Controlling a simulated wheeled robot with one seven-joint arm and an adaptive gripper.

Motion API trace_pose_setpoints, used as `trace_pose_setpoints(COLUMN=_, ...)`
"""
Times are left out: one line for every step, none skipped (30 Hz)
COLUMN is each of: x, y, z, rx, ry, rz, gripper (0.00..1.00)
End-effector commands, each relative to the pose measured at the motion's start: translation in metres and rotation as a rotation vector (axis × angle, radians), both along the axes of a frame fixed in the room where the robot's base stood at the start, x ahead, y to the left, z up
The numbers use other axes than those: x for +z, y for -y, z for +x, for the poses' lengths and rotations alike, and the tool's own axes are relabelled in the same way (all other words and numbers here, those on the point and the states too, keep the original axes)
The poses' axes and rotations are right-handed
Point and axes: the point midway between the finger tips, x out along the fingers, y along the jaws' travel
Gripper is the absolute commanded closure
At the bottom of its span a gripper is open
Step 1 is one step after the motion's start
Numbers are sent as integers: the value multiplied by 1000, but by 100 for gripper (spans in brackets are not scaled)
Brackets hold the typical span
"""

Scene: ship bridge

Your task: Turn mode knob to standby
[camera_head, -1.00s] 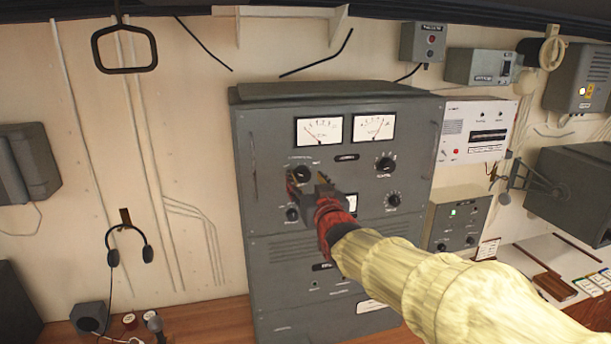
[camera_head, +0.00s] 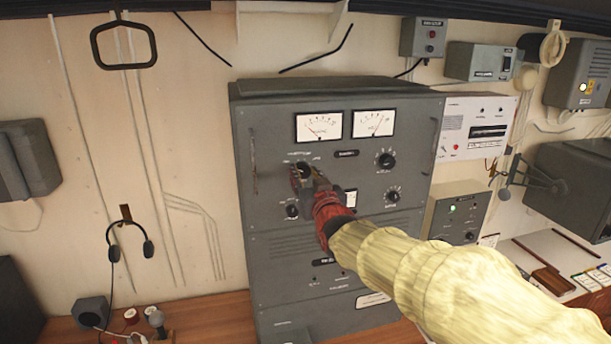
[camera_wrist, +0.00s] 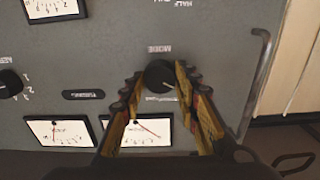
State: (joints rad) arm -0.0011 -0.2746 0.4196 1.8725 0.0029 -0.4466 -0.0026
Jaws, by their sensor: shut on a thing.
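The mode knob (camera_wrist: 160,75) is a round black dial on a grey panel, under the small word MODE in the wrist view. A pale pointer mark on it slants toward the lower right there. Most position labels around it are too small or covered to read. My gripper (camera_wrist: 158,80) has one finger on each side of the knob and is shut on it. In the head view my gripper (camera_head: 302,176) is at the upper left of the grey cabinet (camera_head: 268,215), and the knob (camera_head: 304,167) is partly hidden behind the fingers.
Two dial meters (camera_head: 346,126) sit above the knob. A second knob (camera_head: 385,160) is to the right, and a small knob (camera_head: 292,211) is just below my gripper. A metal handle (camera_wrist: 256,82) stands out near the panel edge.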

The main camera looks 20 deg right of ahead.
Motion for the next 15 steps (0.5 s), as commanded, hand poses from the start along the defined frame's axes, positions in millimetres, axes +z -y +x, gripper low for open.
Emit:
trace_pose_setpoints(x=0, y=0, z=0, rx=0, ry=0, rz=0, gripper=82)
trace_pose_setpoints(x=0, y=0, z=0, rx=0, ry=0, rz=0, gripper=84)
trace_pose_setpoints(x=0, y=0, z=0, rx=0, ry=0, rz=0, gripper=86)
trace_pose_setpoints(x=0, y=0, z=0, rx=0, ry=0, rz=0, gripper=88)
trace_pose_setpoints(x=0, y=0, z=0, rx=0, ry=0, rz=0, gripper=89)
trace_pose_setpoints(x=0, y=0, z=0, rx=0, ry=0, rz=0, gripper=92)
trace_pose_setpoints(x=0, y=0, z=0, rx=0, ry=0, rz=0, gripper=93)
trace_pose_setpoints(x=0, y=0, z=0, rx=0, ry=0, rz=0, gripper=94)
trace_pose_setpoints(x=0, y=0, z=0, rx=0, ry=0, rz=0, gripper=94)
trace_pose_setpoints(x=0, y=0, z=0, rx=0, ry=0, rz=1, gripper=94)
trace_pose_setpoints(x=0, y=0, z=0, rx=0, ry=1, rz=3, gripper=94)
trace_pose_setpoints(x=0, y=0, z=0, rx=0, ry=1, rz=7, gripper=94)
trace_pose_setpoints(x=0, y=0, z=0, rx=0, ry=1, rz=11, gripper=94)
trace_pose_setpoints(x=-1, y=0, z=0, rx=0, ry=1, rz=17, gripper=94)
trace_pose_setpoints(x=-1, y=0, z=0, rx=0, ry=1, rz=26, gripper=94)
